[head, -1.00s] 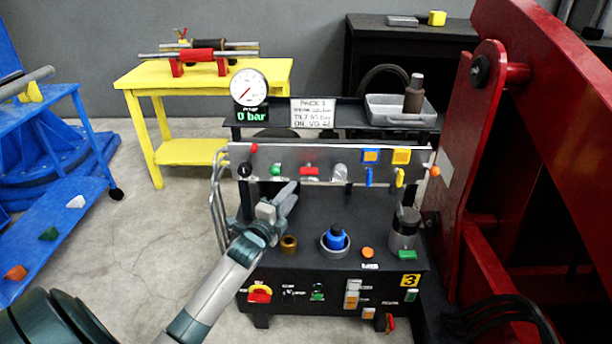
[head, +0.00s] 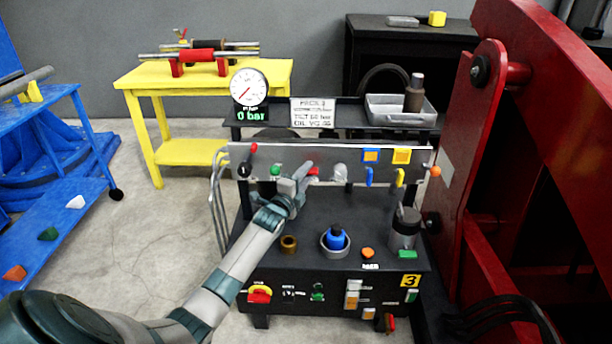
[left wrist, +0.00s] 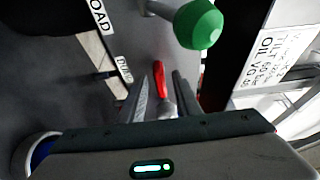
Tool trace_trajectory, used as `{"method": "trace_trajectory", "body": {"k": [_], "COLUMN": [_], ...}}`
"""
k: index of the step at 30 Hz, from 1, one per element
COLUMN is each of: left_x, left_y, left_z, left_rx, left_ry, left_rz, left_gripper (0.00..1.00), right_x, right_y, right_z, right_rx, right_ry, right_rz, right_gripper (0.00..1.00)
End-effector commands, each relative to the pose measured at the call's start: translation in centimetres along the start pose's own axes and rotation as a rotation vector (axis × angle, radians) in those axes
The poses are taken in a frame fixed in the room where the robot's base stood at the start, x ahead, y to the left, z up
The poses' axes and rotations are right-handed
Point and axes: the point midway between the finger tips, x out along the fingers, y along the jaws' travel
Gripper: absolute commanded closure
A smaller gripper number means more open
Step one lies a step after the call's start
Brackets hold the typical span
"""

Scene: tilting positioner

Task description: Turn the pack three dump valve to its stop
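The pack three dump valve is a red handle (head: 313,171) on the grey upright panel of the black pack. In the left wrist view the red handle (left wrist: 158,78) stands beside a small label reading DUMP. My left gripper (head: 303,176) is in front of the panel at this handle. In the wrist view its two fingers (left wrist: 160,98) are apart, with the handle between them. I cannot tell whether either finger touches it. The lower end of the handle is hidden by the gripper. My right gripper is in neither view.
A green knob (head: 276,170) is close to the left gripper. Blue (head: 369,176) and yellow (head: 399,176) levers are to the right. The gauge (head: 249,88) display reads 0 bar. A blue-topped cup (head: 335,238) stands on the deck. A red frame (head: 545,130) bounds the right side.

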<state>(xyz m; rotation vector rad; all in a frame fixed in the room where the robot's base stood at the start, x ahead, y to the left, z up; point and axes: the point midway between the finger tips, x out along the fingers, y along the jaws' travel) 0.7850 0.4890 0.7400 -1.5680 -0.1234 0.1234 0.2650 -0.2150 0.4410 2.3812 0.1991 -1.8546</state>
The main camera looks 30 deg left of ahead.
Motion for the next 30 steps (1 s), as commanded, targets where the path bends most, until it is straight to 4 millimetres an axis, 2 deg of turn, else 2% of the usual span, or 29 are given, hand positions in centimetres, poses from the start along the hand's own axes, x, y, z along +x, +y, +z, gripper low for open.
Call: {"method": "trace_trajectory", "body": {"k": [5, 9, 23, 30], "left_x": [0.0, 0.0, 0.0, 0.0], "left_y": [0.0, 0.0, 0.2, 0.4], "left_z": [0.0, 0.0, 0.0, -0.1], "left_rx": [0.000, 0.000, -0.037, -0.145], "left_ry": [0.000, 0.000, -0.001, 0.000], "left_rz": [0.000, 0.000, -0.015, -0.059], "left_gripper": [0.70, 1.00, 1.00, 1.00], "right_x": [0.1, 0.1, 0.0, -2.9], "right_y": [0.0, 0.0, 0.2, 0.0], "right_z": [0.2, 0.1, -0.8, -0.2], "right_rx": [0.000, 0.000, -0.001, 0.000], "right_ry": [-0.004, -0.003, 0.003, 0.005], "right_rz": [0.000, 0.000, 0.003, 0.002], "right_gripper": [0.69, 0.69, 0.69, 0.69]}}
